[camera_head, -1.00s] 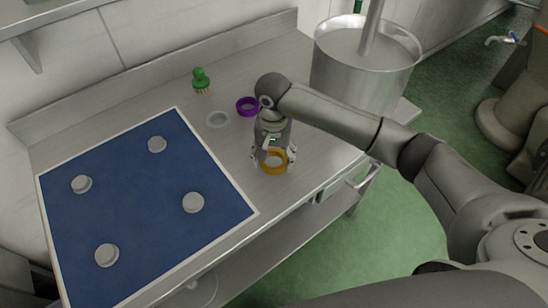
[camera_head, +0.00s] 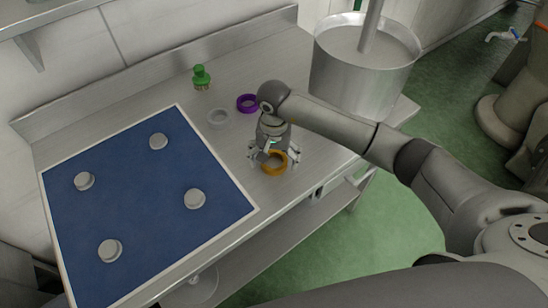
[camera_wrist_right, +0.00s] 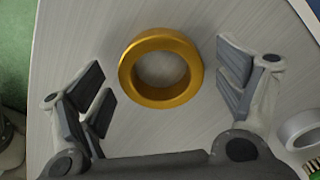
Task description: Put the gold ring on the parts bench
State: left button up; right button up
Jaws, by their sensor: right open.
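The gold ring (camera_head: 281,167) lies flat on the steel parts bench (camera_head: 236,147), right of the blue mat. In the right wrist view the gold ring (camera_wrist_right: 160,68) is between and a little beyond the two open fingers. My right gripper (camera_head: 270,162) is open and close above the ring, and it hides part of it in the head view. The right gripper (camera_wrist_right: 165,88) holds nothing. My left gripper is not in view.
A blue mat (camera_head: 135,245) with several pale round pegs covers the left of the bench. A white ring (camera_head: 217,117), a purple ring (camera_head: 247,103) and a green brush (camera_head: 202,76) stand behind the gripper. A large steel pot (camera_head: 364,80) stands at the right.

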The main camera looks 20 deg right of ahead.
notch_tip(320, 180, up, 12)
jog(key=b, duration=0.3)
jog(key=shift+d, duration=0.1)
dwell(0.4)
